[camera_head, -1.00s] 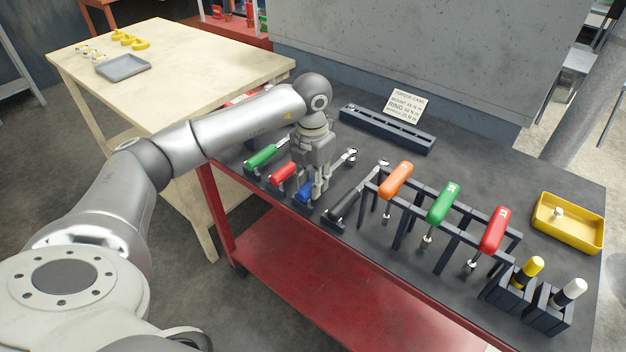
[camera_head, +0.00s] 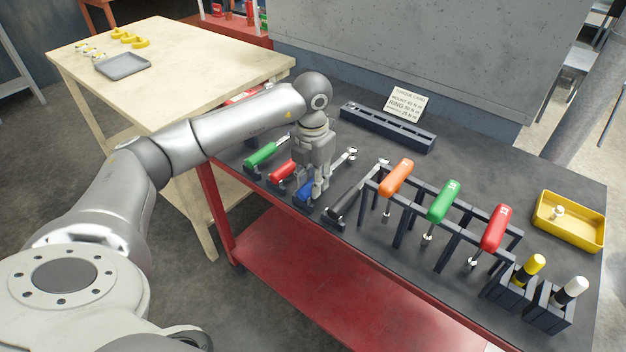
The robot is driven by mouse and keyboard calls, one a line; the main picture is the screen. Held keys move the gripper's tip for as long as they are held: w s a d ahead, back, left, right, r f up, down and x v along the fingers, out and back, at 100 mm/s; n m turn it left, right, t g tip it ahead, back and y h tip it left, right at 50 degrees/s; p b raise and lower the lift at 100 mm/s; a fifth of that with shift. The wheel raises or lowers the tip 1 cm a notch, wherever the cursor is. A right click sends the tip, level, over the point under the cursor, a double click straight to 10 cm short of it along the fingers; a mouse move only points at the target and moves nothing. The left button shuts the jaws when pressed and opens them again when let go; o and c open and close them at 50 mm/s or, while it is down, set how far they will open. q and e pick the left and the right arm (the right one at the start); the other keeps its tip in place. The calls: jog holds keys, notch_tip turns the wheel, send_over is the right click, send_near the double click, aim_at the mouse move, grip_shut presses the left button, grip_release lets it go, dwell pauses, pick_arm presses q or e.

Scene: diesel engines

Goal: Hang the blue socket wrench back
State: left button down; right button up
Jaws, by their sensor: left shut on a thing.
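The blue socket wrench (camera_head: 305,190) lies in the row of tools near the front edge of the dark bench top. Its handle is partly hidden by my left gripper, and its metal end reaches toward the back right. My left gripper (camera_head: 314,197) points down over the blue handle and is shut on it. The wrench seems to lie at its holder in the row; whether it rests in it or is just clear of it I cannot tell. My right gripper does not show.
Green (camera_head: 261,155) and red (camera_head: 283,170) wrenches lie left of it, a black one (camera_head: 345,201) right. A dark rack (camera_head: 403,228) holds orange, green and red-handled drivers. A slotted dark block (camera_head: 388,128), a card (camera_head: 407,103) and a yellow tray (camera_head: 568,238) stand behind and right.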

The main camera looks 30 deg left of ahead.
pick_arm(q)
jog(key=c, duration=1.1)
grip_release()
jog(key=o, duration=0.3)
jog(key=shift+r, duration=0.15)
jog(key=shift+r+p, duration=1.15)
jog(key=shift+r, duration=0.35)
jog(key=shift+r, duration=0.25)
